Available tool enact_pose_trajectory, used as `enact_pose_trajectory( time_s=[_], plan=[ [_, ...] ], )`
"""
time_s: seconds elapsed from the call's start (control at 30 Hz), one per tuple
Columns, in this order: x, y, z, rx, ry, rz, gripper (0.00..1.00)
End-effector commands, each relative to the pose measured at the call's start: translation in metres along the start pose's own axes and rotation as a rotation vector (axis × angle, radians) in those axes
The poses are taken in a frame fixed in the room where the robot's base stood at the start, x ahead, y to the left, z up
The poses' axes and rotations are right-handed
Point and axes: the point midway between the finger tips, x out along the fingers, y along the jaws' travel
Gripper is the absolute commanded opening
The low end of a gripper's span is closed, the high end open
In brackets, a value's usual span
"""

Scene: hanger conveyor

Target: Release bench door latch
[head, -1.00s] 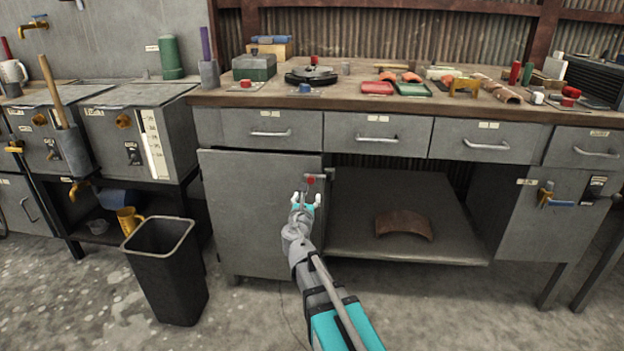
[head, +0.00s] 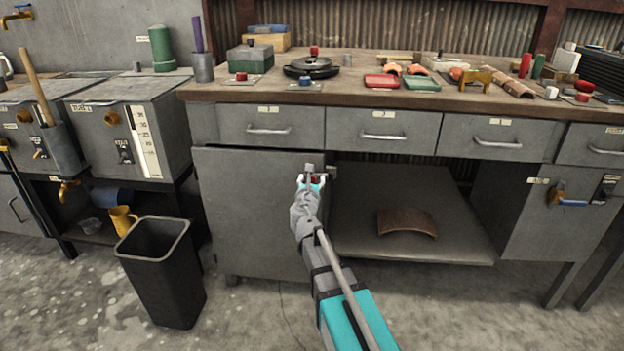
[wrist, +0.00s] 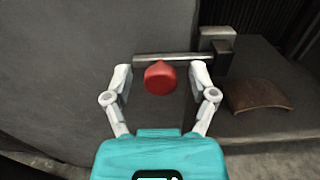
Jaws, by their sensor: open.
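The grey bench door (head: 245,215) is closed at the left of the bench. Its latch is a dark bar (wrist: 200,57) with a red knob (wrist: 160,78), at the door's right edge. In the wrist view the bar reaches right to a grey bracket (wrist: 218,42). My gripper (wrist: 160,85) is open, with one finger on each side of the red knob and gaps between. In the head view my gripper (head: 311,180) is at the latch and hides most of it; a little red shows between the fingers.
Right of the door is an open shelf (head: 400,180) with a curved brown tile (head: 407,223) on it. Drawers (head: 270,127) run above the door. A black bin (head: 158,270) stands on the floor at the left.

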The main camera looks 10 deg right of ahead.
Motion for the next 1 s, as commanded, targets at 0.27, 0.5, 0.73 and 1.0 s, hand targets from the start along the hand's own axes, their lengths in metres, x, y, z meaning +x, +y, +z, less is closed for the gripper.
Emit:
enact_pose_trajectory(
  time_s=[0.27,0.5,0.73,1.0],
  plan=[
    [0.0001,-0.0008,0.0,0.0,0.0,-0.001,0.61],
    [0.0002,-0.0012,0.0,0.0,0.0,-0.002,0.16],
    [0.0004,-0.0014,0.0,0.0,0.0,-0.002,0.0],
    [0.0045,-0.0036,0.0001,0.0,0.0,-0.015,0.0]
  ],
)
